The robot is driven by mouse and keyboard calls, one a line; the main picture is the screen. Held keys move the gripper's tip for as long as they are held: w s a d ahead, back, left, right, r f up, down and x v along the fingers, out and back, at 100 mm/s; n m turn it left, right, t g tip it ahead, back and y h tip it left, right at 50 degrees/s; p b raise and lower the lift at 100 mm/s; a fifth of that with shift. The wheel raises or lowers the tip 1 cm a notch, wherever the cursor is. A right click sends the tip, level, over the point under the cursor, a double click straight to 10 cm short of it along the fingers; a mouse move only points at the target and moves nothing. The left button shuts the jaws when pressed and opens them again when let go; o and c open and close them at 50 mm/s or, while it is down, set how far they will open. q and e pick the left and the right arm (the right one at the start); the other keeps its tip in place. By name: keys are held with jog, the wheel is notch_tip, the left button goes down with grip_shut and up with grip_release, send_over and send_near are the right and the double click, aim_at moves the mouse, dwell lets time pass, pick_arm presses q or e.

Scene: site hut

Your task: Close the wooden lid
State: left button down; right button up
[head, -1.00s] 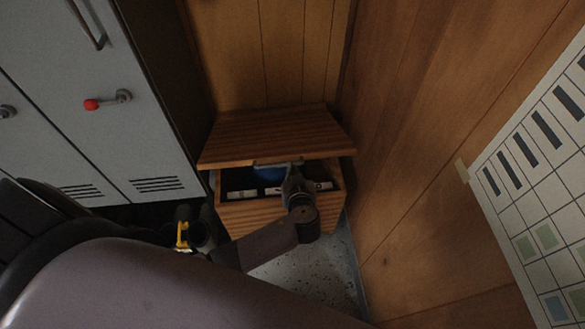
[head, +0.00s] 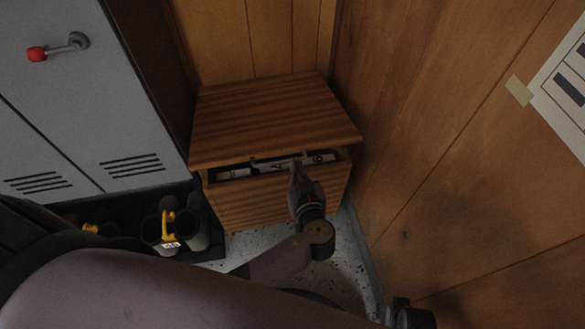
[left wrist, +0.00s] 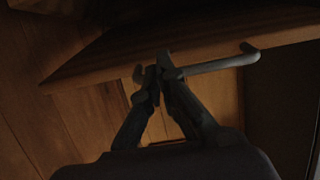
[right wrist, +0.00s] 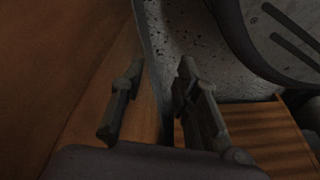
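The wooden lid (head: 270,118) of a wooden chest (head: 250,201) in the head view hangs at a low angle, with a narrow dark gap at the front. Several pale items show in the gap. A grey bar handle (left wrist: 222,64) runs along the lid's front edge in the left wrist view. My left gripper (head: 294,166) is at this handle, its fingers (left wrist: 158,68) closed around the bar. My right gripper (right wrist: 160,72) is open and empty in the right wrist view, away from the lid. A dark part of it (head: 410,316) shows at the bottom of the head view.
Grey lockers (head: 75,100) stand to the left. Boots (head: 170,228) with yellow parts stand on a dark tray by the chest. A wooden wall (head: 430,140) is close on the right. A strip of speckled floor (head: 345,250) is clear.

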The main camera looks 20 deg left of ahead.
jog(key=w+a+r+t+y+b, duration=0.1)
jog(key=w+r+t+b, duration=0.3)
jog(key=r, duration=0.7)
jog(key=w+a+r+t+y+b, duration=0.1)
jog(key=w+a+r+t+b, duration=0.2)
jog(key=w+r, duration=0.6)
jog(key=shift+r+t+b, duration=0.8)
jog(key=shift+r+b, duration=0.45)
jog(key=shift+r, duration=0.25)
jog(key=shift+w, duration=0.1)
